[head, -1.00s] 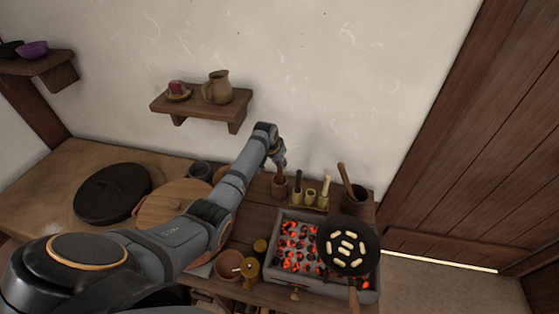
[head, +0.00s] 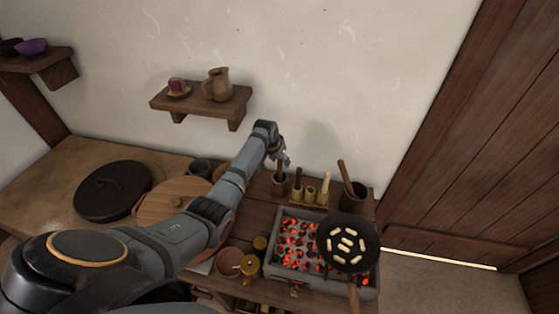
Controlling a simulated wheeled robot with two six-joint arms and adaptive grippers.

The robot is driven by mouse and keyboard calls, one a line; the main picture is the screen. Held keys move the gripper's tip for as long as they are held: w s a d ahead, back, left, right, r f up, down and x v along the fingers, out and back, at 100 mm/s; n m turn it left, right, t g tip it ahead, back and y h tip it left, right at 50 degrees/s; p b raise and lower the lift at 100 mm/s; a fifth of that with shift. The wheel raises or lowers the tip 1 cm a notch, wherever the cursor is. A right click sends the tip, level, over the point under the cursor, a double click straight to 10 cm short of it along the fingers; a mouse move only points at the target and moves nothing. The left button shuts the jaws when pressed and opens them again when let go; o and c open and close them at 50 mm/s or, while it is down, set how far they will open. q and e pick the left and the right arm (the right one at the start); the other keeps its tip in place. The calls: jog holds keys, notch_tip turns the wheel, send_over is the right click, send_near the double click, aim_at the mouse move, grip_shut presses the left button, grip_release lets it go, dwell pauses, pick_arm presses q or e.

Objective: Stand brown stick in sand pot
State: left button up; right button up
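A brown stick (head: 280,168) stands roughly upright in a small brown pot (head: 280,188) at the back of the wooden counter, left of a small rack. What fills the pot is too small to make out. My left gripper (head: 285,158) is just above and beside the top of the stick. Its fingers look parted, and the stick seems free of them, though the gap is small in this view. My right gripper is not in view.
The rack (head: 309,203) holds several upright pieces. A dark pot with a wooden handle (head: 354,194) stands right of it. In front, a brazier of glowing coals (head: 297,250) carries a pan (head: 348,243). A shelf (head: 203,104) hangs on the wall above left.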

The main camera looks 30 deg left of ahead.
pick_arm(q)
jog(key=v, duration=1.2)
